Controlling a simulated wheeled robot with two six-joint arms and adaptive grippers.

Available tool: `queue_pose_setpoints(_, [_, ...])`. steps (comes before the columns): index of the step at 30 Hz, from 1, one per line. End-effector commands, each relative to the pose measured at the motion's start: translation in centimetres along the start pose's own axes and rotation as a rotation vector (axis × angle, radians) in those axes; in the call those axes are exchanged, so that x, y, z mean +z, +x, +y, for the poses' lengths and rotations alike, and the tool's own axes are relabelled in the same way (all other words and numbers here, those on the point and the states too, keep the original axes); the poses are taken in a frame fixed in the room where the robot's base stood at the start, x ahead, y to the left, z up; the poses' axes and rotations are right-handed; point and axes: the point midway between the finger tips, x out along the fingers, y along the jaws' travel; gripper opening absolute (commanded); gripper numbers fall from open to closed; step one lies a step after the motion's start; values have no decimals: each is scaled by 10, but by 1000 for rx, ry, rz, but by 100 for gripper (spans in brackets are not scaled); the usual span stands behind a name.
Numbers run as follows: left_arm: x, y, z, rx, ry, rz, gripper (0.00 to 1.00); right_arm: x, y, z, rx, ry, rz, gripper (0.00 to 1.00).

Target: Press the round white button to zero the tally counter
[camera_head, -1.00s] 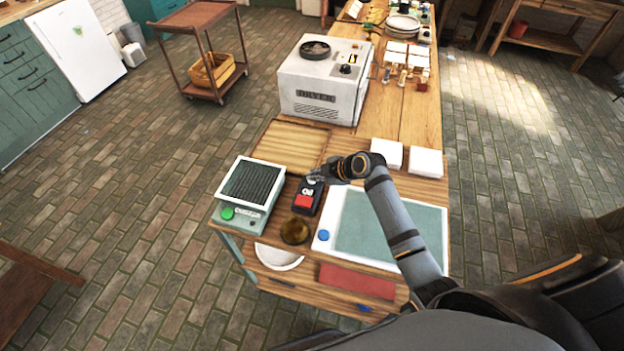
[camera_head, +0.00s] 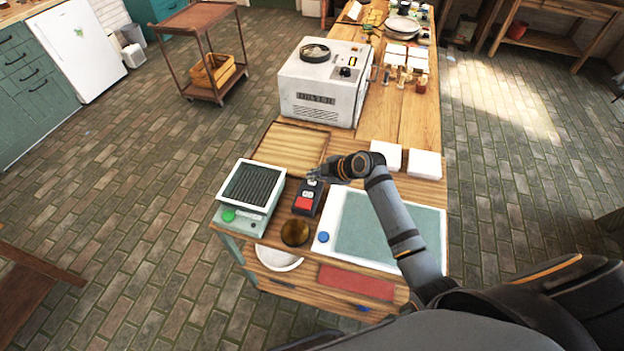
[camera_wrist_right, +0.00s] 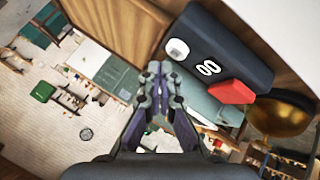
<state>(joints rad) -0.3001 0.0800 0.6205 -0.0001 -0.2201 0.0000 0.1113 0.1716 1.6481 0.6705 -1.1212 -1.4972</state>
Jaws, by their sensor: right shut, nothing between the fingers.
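The tally counter is a dark box (camera_head: 317,197) on the near part of the bench. In the right wrist view its dark body (camera_wrist_right: 225,48) shows a white display (camera_wrist_right: 208,68) that reads 00. The round white button (camera_wrist_right: 178,49) is at one end and a red pad (camera_wrist_right: 231,92) at the other. My right gripper (camera_head: 313,177) is over the white-button end of the counter. In the wrist view its fingertips (camera_wrist_right: 160,68) are together, empty, just below and left of the white button. Whether they touch it I cannot tell. My left gripper is not in view.
A green scale (camera_head: 246,215) with a ribbed top stands left of the counter. A white-framed panel (camera_head: 390,228) with a blue button lies to the right, under my right arm. A wooden board (camera_head: 290,147) lies behind.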

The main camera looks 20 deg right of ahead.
Motion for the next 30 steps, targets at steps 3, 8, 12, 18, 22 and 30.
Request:
queue_pose_setpoints(3, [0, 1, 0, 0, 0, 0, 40, 0, 0, 0, 0, 0, 0, 0])
queue_pose_setpoints(8, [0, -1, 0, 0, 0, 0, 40, 0, -1, 1, 0, 0, 0, 0])
queue_pose_setpoints(12, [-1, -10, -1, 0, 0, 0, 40, -6, -8, 6, 1, -1, 0, 0])
queue_pose_setpoints(18, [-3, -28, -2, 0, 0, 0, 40, -17, -23, 17, 0, -1, 0, 0])
queue_pose_setpoints(22, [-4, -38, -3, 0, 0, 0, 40, -23, -32, 23, 0, 0, 0, 0])
queue_pose_setpoints(30, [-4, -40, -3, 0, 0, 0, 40, -25, -34, 25, 0, 0, 0, 0])
